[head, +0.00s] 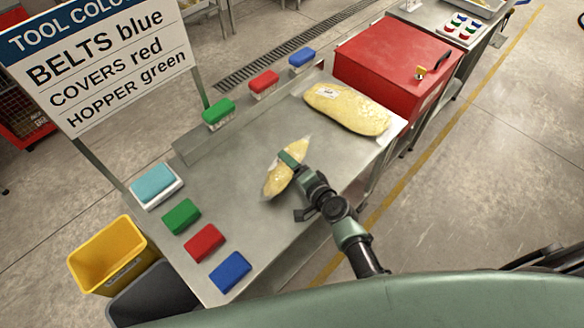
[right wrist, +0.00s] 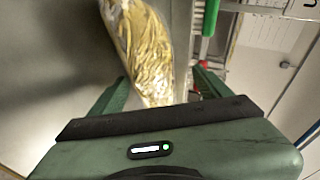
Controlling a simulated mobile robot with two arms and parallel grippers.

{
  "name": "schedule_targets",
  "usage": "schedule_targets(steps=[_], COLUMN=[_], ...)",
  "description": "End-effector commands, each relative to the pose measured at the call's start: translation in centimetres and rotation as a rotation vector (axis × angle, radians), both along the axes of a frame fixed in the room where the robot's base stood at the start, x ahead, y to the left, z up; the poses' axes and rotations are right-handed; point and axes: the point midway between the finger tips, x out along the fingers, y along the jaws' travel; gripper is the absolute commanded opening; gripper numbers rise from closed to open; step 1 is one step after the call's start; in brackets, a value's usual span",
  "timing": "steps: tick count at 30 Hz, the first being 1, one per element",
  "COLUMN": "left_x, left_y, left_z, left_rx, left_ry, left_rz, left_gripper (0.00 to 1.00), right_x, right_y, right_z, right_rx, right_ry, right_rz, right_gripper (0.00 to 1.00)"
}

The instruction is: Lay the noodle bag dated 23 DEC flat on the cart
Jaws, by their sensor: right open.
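A yellow noodle bag (head: 280,178) is at the middle of the steel top (head: 235,165), narrow in outline as if on edge or tilted. My right gripper (head: 292,160) is at this bag, a green finger across its upper part. In the right wrist view the bag (right wrist: 138,45) reaches between the two spread fingers of the gripper (right wrist: 160,90). The jaws are open; contact is not clear. A second, larger noodle bag (head: 348,108) lies flat at the far right of the top, with a white label. No date is readable. My left gripper is out of view.
Green, red and blue blocks (head: 205,243) line the near left edge, beside a teal block on a white tray (head: 157,186). A red cabinet (head: 392,62) adjoins the right. A yellow bin (head: 107,255) stands lower left.

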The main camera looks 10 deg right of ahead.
Motion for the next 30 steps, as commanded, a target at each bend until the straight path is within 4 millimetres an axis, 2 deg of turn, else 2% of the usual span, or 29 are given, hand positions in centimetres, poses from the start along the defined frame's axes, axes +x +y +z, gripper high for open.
schedule_targets(steps=[13,24,30], left_x=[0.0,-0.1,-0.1], left_y=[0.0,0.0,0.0], left_z=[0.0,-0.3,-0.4], left_rx=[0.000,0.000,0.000], left_ry=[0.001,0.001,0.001], left_rz=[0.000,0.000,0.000], left_gripper=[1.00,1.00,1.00], right_x=[-0.6,-5.6,-6.9], right_y=[-0.1,-2.0,-2.4], right_z=[-0.2,1.9,2.6], right_rx=[0.000,-0.002,-0.001], right_ry=[0.006,0.004,0.002], right_rz=[0.001,0.000,0.000], right_gripper=[0.78,0.78,0.78])
